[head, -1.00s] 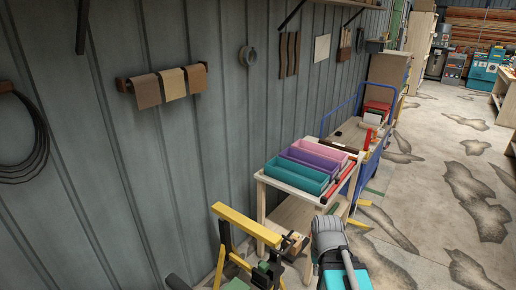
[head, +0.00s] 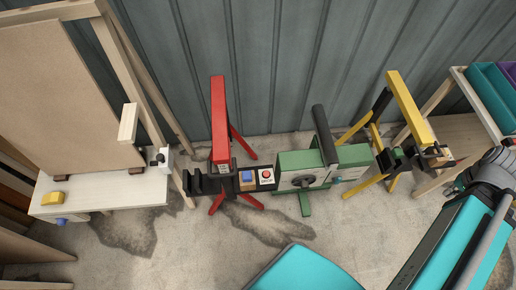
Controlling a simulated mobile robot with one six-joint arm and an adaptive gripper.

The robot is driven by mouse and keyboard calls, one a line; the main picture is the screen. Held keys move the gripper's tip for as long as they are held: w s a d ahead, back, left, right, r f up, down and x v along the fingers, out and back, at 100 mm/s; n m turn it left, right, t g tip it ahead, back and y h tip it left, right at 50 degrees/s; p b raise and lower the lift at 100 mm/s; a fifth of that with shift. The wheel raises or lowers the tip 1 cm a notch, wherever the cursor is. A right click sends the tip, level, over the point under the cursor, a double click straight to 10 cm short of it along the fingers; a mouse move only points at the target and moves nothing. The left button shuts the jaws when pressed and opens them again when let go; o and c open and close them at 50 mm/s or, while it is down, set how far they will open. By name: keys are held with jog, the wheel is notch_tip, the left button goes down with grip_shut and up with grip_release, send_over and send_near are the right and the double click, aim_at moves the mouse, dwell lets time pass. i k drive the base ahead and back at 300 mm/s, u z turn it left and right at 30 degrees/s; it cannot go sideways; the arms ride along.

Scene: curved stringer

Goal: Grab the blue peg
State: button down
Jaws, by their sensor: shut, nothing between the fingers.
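A small blue piece (head: 62,221), which may be the blue peg, sticks out at the front edge of the white-topped bench (head: 130,190) at the left. It is too small to tell its exact shape. My grey and teal arm shows at the right edge, far from this bench. I cannot make out my gripper in the head view.
A red stand (head: 219,120), a green machine (head: 320,165) and a yellow stand (head: 408,105) stand along the wall. A control box has a blue square (head: 247,176) and a red button (head: 266,174). A yellow block (head: 53,198) lies on the bench. Stained floor lies in front.

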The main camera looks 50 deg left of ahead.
aim_at(247, 175)
jog(key=u, duration=3.5)
jog(key=k, duration=0.3)
jog(key=z, duration=0.4)
